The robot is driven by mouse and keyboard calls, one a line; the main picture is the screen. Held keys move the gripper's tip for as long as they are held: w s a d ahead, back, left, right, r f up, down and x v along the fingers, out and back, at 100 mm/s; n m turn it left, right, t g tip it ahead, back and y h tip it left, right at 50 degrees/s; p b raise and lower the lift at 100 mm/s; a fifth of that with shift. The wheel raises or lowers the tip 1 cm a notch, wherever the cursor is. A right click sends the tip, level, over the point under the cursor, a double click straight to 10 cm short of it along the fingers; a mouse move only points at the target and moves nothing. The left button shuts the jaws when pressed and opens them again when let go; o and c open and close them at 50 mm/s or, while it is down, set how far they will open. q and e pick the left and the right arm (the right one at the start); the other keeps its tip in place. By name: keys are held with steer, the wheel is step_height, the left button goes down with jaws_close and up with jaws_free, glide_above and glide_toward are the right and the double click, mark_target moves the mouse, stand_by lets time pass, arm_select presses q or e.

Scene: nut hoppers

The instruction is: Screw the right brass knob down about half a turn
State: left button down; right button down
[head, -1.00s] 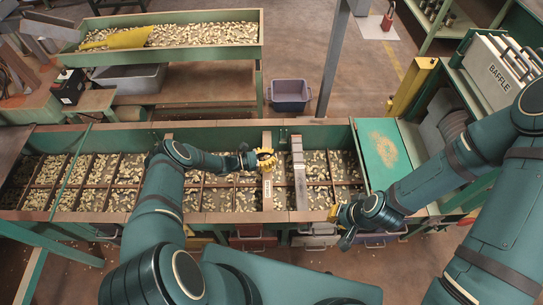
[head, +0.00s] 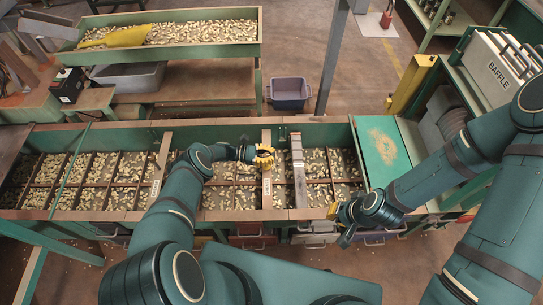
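The brass knobs are too small or hidden to make out; one may be behind the fingers. A grey metal bar (head: 299,180) crosses the hopper just right of that bar. My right gripper (head: 338,212) is low at the hopper's front edge, right of the grey bar. Its fingers show too poorly to tell their opening.
Nuts fill the hopper's divided compartments. A second pale bar (head: 160,165) stands farther left. A green panel (head: 382,150) is at the hopper's right end, near the BAFFLE box (head: 497,68). Drawers (head: 315,235) hang below the front edge. A blue-grey bin (head: 290,93) stands behind.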

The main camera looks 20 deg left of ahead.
arm_select(q)
steer(key=shift+s+a+f, duration=0.1)
steer(key=shift+a, duration=0.15)
steer(key=c, duration=0.7)
jaws_free()
steer(key=shift+c, duration=0.2)
steer(key=shift+d, duration=0.1)
steer(key=shift+r, duration=0.55)
step_height(320, 180, up, 9)
